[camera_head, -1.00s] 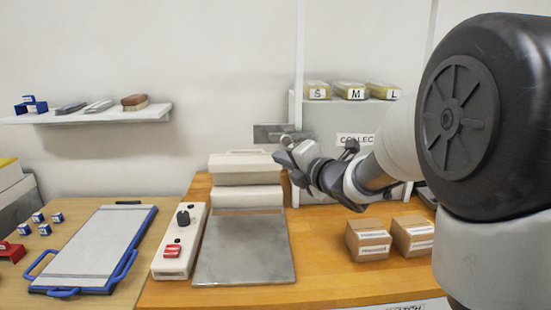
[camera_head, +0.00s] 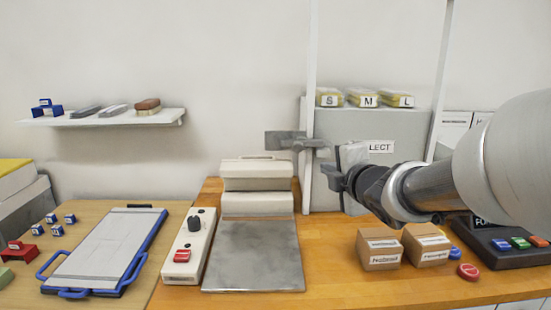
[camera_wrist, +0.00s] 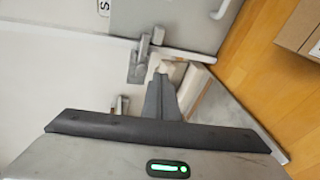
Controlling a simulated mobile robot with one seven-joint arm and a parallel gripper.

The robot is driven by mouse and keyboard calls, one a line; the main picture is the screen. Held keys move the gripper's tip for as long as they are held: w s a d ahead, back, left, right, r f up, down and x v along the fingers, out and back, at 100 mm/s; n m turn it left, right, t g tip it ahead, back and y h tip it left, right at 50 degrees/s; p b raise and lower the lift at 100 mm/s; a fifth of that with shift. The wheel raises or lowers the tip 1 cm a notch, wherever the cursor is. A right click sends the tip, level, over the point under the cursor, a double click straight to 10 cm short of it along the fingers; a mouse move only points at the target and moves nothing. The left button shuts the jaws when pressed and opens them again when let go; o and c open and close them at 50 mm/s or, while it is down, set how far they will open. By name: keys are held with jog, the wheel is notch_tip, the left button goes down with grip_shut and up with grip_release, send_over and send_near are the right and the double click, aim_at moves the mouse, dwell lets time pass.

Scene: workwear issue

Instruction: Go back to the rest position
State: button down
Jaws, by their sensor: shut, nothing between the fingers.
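My gripper (camera_head: 329,176) is shut and empty. It is held in the air at the end of my arm, in front of the grey panel with the "COLLECT" label (camera_head: 380,147), which it partly covers. In the wrist view my gripper's fingers (camera_wrist: 161,88) are together, with nothing between them. A grey metal latch or bracket (camera_head: 297,141) on the white post is to the left of the gripper; it also shows in the wrist view (camera_wrist: 139,62). I cannot tell the exact gap between it and the fingers.
Below stands a press with a grey plate (camera_head: 253,256) and a control box (camera_head: 188,247). Two cardboard boxes (camera_head: 379,250) sit to the right, near a button panel (camera_head: 512,243). A blue-edged board (camera_head: 107,246) lies left. A wall shelf (camera_head: 100,119) is above it.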

jog(key=s+d+f+m+g+h, duration=0.2)
jog(key=s+m, duration=0.5)
jog(key=s+d+f+m+g+h, duration=0.1)
jog(key=s+d+m+g+h, duration=0.15)
jog(key=s+m, duration=0.4)
jog(key=s+a+f+m+g+y, duration=0.1)
jog(key=s+a+f+m+g, duration=0.2)
jog(key=s, duration=0.5)
jog(key=s+a+f+m+g+y, duration=0.1)
jog(key=s+f+m+g, duration=0.2)
jog(key=s, duration=0.4)
notch_tip(320, 180, up, 19)
jog(key=m+t+p, duration=0.1)
jog(key=p, duration=1.8)
jog(key=shift+s+a+r, duration=0.15)
jog(key=shift+s+a, duration=0.05)
jog(key=shift+s, duration=0.05)
